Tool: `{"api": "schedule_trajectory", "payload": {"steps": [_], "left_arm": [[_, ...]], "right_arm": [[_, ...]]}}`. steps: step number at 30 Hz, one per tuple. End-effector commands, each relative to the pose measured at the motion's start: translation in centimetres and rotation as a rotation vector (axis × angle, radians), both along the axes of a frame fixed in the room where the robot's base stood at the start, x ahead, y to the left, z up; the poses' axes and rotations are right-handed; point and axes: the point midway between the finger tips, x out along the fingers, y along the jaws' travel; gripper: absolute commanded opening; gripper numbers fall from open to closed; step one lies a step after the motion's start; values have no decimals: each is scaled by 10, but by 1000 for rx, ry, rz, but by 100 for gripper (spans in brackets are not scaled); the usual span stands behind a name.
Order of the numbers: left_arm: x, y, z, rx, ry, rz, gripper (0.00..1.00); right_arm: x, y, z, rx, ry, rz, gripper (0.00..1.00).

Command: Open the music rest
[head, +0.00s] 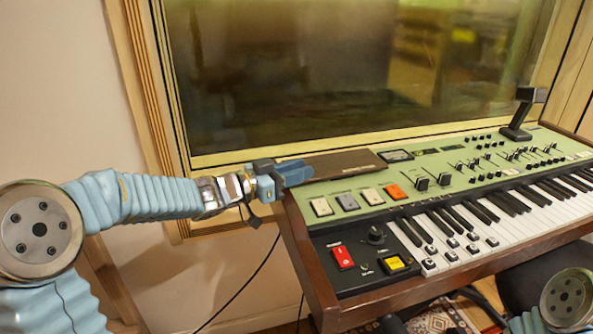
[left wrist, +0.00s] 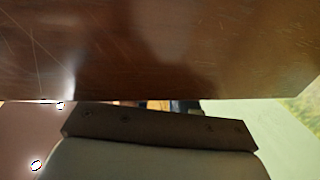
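The music rest appears to be the flat brown panel (head: 348,162) lying low along the back left of the green-topped keyboard (head: 330,187). My left gripper (head: 298,173) is at its left end, by the keyboard's back left corner. In the left wrist view a scratched brown wooden surface (left wrist: 160,50), probably the rest, fills the upper part very close to the camera. I cannot tell whether the fingers touch the rest or how far apart they are. My right gripper is out of view; only part of my right arm shows at the lower right.
A window with a wooden frame (head: 150,100) stands right behind the keyboard. A black angled stand (head: 521,115) rises at its back right. Switches, sliders and keys cover the top in front of the rest. A dark cable hangs at the keyboard's left.

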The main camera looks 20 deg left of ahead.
Motion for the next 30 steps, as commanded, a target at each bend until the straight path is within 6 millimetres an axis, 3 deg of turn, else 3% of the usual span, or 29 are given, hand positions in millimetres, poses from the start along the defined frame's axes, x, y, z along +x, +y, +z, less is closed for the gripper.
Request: {"api": "schedule_trajectory", "payload": {"steps": [1,5,20,30], "left_arm": [[0,0,0,0,0,0,19],[0,0,0,0,0,0,0],[0,1,2,-19,27,0,0],[7,6,22,-137,203,3,0]], "right_arm": [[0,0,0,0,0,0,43],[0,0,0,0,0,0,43],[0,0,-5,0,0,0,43],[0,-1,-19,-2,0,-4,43]]}}
